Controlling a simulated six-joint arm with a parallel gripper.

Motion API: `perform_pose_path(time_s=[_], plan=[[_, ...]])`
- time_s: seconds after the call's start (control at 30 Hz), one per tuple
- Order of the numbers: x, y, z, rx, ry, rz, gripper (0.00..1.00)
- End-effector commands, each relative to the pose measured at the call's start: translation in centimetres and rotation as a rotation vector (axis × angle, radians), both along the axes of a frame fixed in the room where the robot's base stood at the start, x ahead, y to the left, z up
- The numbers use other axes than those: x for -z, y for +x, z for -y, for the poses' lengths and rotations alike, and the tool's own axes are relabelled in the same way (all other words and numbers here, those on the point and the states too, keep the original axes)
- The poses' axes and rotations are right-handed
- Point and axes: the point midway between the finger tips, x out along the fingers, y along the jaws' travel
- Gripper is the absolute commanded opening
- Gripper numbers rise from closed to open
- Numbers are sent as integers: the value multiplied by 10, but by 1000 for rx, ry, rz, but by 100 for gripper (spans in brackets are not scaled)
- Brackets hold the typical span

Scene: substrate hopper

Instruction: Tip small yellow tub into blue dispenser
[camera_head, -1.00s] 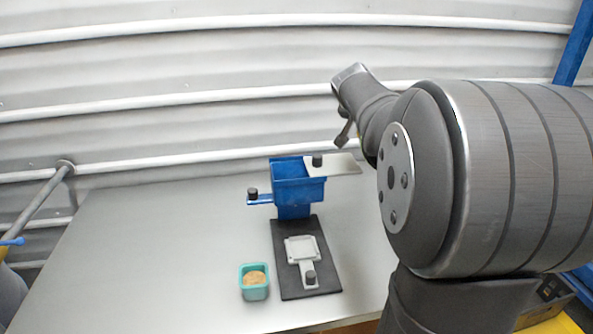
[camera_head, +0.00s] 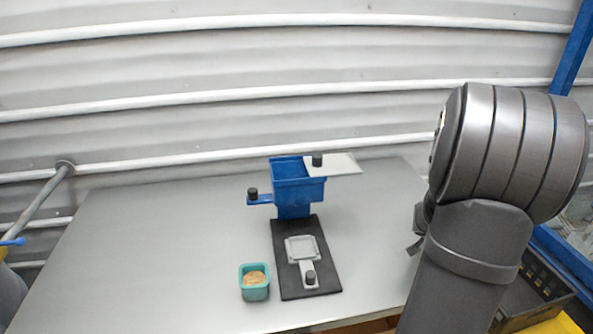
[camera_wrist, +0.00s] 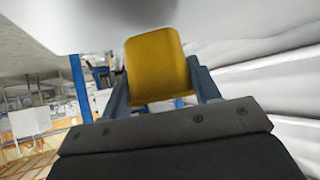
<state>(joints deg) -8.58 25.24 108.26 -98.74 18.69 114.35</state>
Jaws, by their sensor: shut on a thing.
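The small yellow tub (camera_wrist: 158,62) is in my gripper (camera_wrist: 161,78) in the wrist view. The gripper's two fingers are shut on it, one on each side. Its contents are not visible. In the head view the tub and fingers are hidden behind my arm at the right. The blue dispenser (camera_head: 296,189) stands upright at the back middle of the table, well to the left of my arm. Its top is open at the left, with a grey lid plate (camera_head: 343,164) with a black knob sticking out to the right.
A teal tub (camera_head: 254,290) of tan material stands at the front, left of the dispenser's black base (camera_head: 308,293). A grey tray (camera_head: 298,252) with a black knob lies on that base. A blue knobbed tab (camera_head: 262,202) juts left. The left table (camera_head: 150,255) is bare.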

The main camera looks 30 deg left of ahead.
Motion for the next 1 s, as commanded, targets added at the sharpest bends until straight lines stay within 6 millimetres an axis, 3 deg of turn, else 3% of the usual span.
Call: perform_pose_path(time_s=[0.27, 0.57, 0.77, 1.0], plan=[[23, -10, 23, 39, -1, -1, 38], [0, -12, 9, 79, 1, 4, 38], [-25, -18, -9, 127, 3, 6, 38], [-80, -49, -64, 219, 4, 6, 38]])
